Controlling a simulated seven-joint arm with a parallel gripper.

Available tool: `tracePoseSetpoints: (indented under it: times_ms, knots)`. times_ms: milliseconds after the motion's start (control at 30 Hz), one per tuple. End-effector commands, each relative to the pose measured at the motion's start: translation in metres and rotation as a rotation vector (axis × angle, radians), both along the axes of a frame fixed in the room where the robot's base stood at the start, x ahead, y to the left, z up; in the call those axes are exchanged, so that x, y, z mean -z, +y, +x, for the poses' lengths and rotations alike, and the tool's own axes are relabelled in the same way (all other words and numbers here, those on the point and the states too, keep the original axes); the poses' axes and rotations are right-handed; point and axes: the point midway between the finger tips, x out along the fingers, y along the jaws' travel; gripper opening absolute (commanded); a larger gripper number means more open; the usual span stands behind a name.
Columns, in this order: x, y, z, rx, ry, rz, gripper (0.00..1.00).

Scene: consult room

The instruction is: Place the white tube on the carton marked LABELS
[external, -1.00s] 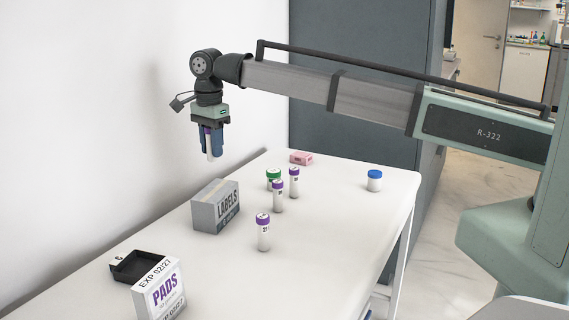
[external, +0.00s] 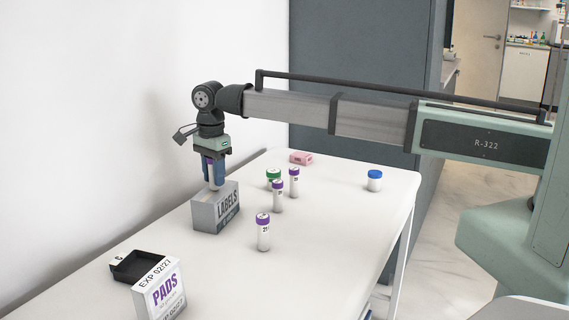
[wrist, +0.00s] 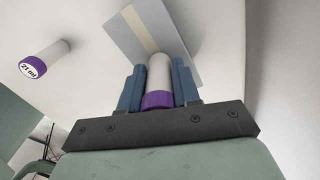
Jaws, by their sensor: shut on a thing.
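The grey carton marked LABELS (external: 216,209) stands on the table by the wall; its top also shows in the wrist view (wrist: 129,33). My gripper (external: 214,178) is shut on a white tube with a purple cap (wrist: 158,80). The tube hangs upright, cap up, between the blue fingers. In the external view its lower end is at the carton's top. I cannot tell whether it touches the carton.
Other purple-capped tubes (external: 263,235) and a green-capped one (external: 273,177) stand right of the carton. A blue-capped jar (external: 375,182), a pink box (external: 301,158), a black tray (external: 128,272) and a PADS carton (external: 160,293) are spread about. The table's right side is mostly clear.

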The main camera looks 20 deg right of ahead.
Motion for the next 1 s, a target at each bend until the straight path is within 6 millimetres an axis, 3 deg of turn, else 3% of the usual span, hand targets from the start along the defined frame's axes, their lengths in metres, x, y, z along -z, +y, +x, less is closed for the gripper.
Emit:
tracePoseSetpoints:
  times_ms: [67, 100, 333, 667, 867, 1000]
  knots:
    - [0.002, 0.0, 0.0, 0.0, 0.0, 0.0, 0.03]
    - [0.002, 0.0, 0.0, 0.0, 0.0, 0.0, 0.34]
    - [0.002, 0.0, 0.0, 0.0, 0.0, 0.0, 0.56]
    - [-0.002, 0.0, 0.0, 0.0, -0.001, 0.001, 0.57]
    - [-0.025, 0.0, 0.0, 0.0, -0.001, 0.002, 0.57]
    - [-0.05, 0.001, 0.001, 0.0, -0.001, 0.002, 0.57]
